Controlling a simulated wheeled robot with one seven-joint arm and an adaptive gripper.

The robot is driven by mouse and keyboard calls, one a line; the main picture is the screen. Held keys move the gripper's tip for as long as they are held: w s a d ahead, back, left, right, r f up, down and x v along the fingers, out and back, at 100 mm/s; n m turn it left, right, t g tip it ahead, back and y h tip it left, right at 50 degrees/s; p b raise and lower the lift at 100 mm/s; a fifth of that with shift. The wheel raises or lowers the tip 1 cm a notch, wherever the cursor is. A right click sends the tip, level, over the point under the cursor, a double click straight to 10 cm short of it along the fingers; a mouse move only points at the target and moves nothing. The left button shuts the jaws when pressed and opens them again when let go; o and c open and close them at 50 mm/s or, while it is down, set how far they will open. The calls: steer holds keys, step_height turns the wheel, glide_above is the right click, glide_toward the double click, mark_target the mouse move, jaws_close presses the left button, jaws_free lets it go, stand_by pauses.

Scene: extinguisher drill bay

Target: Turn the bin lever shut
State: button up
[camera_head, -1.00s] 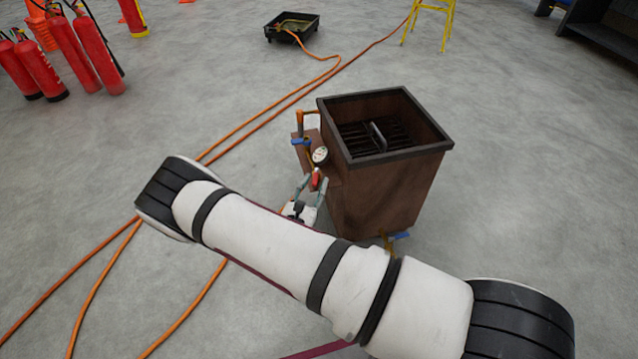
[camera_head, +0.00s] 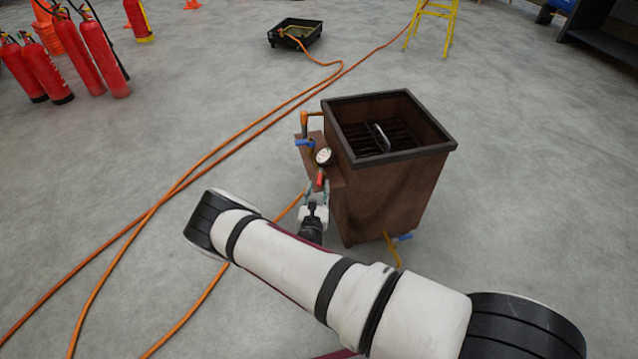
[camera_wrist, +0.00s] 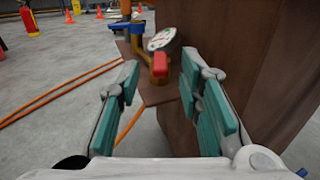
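The brown metal bin (camera_head: 385,195) stands on the floor right of centre, open at the top. A side panel (camera_head: 322,150) on its left carries a round white gauge (camera_head: 324,156). A red lever (camera_head: 320,181) sticks out just below the gauge, and it also shows in the wrist view (camera_wrist: 160,65). My gripper (camera_head: 317,190) is at the lever, with teal-padded fingers apart. In the wrist view the lever appears between the fingertips, near their far ends. I cannot tell whether either finger touches it.
A blue-handled valve (camera_head: 304,143) sits on the panel's orange pipe; another blue handle (camera_head: 402,238) is low at the bin's front. Orange hoses (camera_head: 172,190) cross the floor at left. Red extinguishers (camera_head: 97,55), a black tray (camera_head: 296,36) and yellow stand (camera_head: 432,20) are farther back.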

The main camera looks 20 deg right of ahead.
mark_target(318, 185)
steer(key=shift+b+x, duration=0.5)
steer(key=shift+x, duration=1.6)
jaws_close()
